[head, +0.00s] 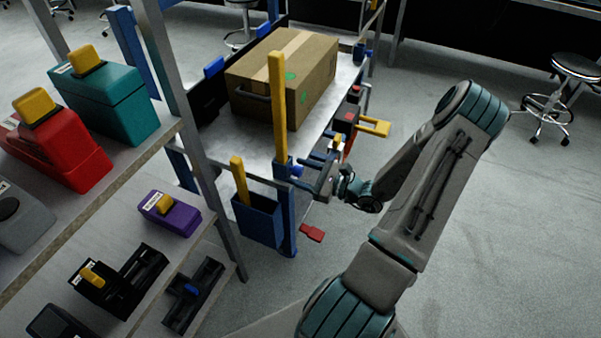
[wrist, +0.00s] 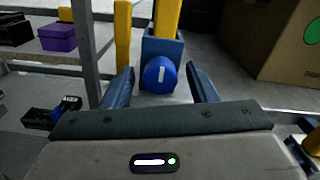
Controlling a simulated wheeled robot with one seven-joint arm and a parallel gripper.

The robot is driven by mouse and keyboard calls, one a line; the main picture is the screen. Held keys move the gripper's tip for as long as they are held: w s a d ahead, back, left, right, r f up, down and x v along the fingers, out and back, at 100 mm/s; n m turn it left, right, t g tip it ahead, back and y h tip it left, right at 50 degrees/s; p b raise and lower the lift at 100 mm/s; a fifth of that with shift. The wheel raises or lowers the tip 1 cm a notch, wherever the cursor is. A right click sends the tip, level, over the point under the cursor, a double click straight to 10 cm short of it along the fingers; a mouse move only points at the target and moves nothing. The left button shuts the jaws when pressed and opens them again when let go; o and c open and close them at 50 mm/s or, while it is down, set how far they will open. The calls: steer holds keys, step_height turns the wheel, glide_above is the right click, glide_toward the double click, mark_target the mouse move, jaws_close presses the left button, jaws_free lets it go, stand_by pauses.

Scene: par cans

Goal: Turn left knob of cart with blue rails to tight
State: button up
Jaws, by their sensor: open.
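The cart with blue rails (head: 286,215) stands at the centre of the head view, with a metal deck and yellow upright posts. A round blue knob (wrist: 158,76) with a near-vertical white mark shows in the wrist view, in front of a blue bracket. My gripper (head: 312,178) is at the cart's near end in the head view. In the wrist view my gripper (wrist: 160,78) is open, one finger on each side of the knob, with visible gaps. The knob is hard to make out in the head view.
A cardboard box (head: 283,72) sits on the cart. A shelf rack (head: 160,150) with red, teal and purple cases stands close at left. A red pedal (head: 312,233) sticks out low on the cart. Open floor and a stool (head: 560,100) lie right.

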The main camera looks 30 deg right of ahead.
steer(key=shift+w, duration=0.1)
steer(key=c, duration=1)
